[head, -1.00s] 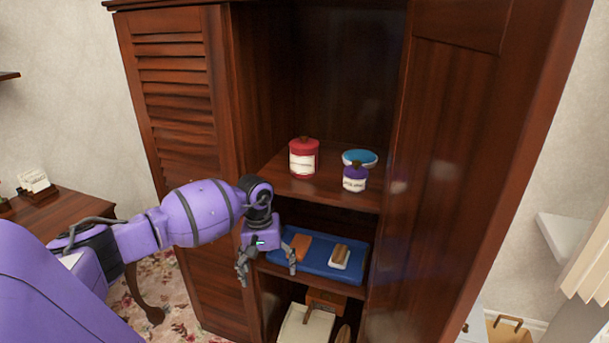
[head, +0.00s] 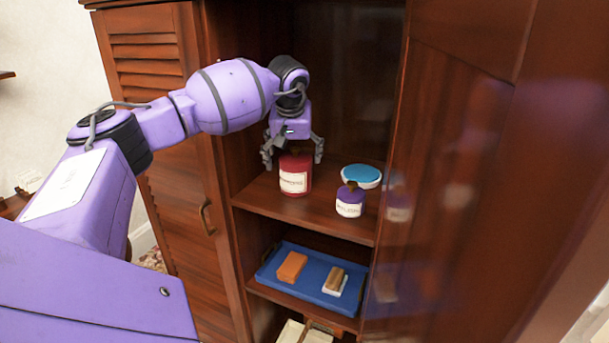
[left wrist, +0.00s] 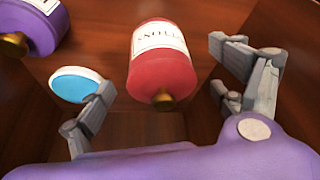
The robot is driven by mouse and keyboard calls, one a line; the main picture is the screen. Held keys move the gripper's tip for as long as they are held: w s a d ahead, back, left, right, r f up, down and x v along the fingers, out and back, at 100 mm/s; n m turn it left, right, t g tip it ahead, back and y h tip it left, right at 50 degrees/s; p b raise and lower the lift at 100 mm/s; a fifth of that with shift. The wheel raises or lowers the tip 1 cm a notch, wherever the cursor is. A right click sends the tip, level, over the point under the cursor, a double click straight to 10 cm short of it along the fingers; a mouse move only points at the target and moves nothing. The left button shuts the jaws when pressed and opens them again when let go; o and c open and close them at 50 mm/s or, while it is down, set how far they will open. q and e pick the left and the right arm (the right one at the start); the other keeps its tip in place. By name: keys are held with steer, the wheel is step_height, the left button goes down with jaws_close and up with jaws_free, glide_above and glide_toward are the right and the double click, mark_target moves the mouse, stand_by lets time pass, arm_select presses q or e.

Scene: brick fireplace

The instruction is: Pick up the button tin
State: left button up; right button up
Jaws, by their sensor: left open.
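My left gripper (head: 293,158) is open at the tin's top, one finger on each side. In the left wrist view the open fingers (left wrist: 150,100) flank the tin's knob end with gaps on both sides. The tin's top is partly hidden by the gripper in the head view. My right gripper is not in view.
A purple labelled jar (head: 349,203) and a blue-topped white dish (head: 361,175) stand right of the tin on the shelf (head: 310,217). A blue tray (head: 305,292) with an orange block and a brush-like item lies below. Cabinet walls (head: 455,170) bound the right.

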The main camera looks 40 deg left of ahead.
arm_select(q)
steer(key=shift+x, duration=0.95)
steer(key=x, duration=0.3)
steer(key=p+x, duration=0.1)
steer(key=shift+w+a+f, duration=0.1)
steer(key=shift+w+f, duration=0.05)
steer(key=shift+w, duration=0.2)
steer(key=shift+w+a+f, duration=0.1)
steer(key=shift+f, duration=0.15)
steer(key=shift+c, duration=0.3)
